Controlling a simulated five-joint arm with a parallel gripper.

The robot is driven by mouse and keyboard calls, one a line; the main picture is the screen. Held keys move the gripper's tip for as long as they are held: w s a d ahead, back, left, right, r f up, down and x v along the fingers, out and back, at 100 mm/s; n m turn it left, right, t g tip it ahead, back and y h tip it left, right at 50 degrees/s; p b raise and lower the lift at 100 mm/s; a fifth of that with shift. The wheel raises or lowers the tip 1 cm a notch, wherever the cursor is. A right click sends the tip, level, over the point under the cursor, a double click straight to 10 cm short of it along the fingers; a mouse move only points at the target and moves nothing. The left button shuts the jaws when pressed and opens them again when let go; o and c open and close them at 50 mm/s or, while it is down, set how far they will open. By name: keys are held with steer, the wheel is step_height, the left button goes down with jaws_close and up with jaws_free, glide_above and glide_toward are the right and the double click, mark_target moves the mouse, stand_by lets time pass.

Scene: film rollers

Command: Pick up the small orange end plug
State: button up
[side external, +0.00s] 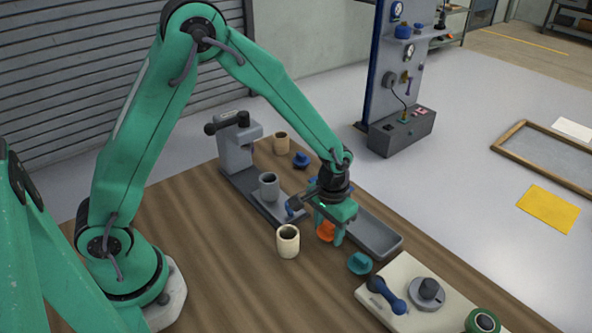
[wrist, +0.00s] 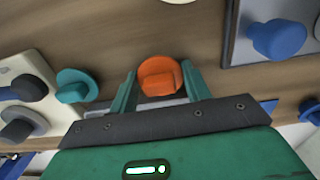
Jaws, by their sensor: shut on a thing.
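The small orange end plug (wrist: 160,75) is a round disc with a raised block-shaped grip. It sits between the two green fingers of my gripper (wrist: 160,88) in the wrist view, and the fingers are shut on it. In the side external view the orange plug (side external: 325,232) shows under my gripper (side external: 329,230), partly hidden by a finger. It is low over the wooden table; I cannot tell whether it touches the wood.
A teal plug (side external: 360,263) lies close to the right, and a cream cup (side external: 288,241) stands to the left. A grey tray (side external: 385,241) is behind. A cream board (side external: 405,268) holds a blue-handled tool and grey part. A grey fixture (side external: 237,150) stands back left.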

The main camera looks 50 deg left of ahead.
steer(key=shift+r, duration=0.65)
step_height(320, 180, up, 2)
steer(key=shift+r, duration=0.15)
steer(key=s+d+r, duration=0.7)
steer(key=s+d, duration=0.1)
steer(key=shift+s, duration=0.2)
steer(key=shift+w, duration=0.1)
steer(key=n, duration=0.3)
glide_toward(329, 224)
steer(key=s+a+r, duration=0.2)
steer(key=s+a, duration=0.2)
steer(key=a+r+n, duration=0.2)
steer(key=a+n, duration=0.1)
steer(key=a, duration=1.1)
steer(key=shift+w+a, duration=0.2)
steer(key=shift+f, duration=0.25)
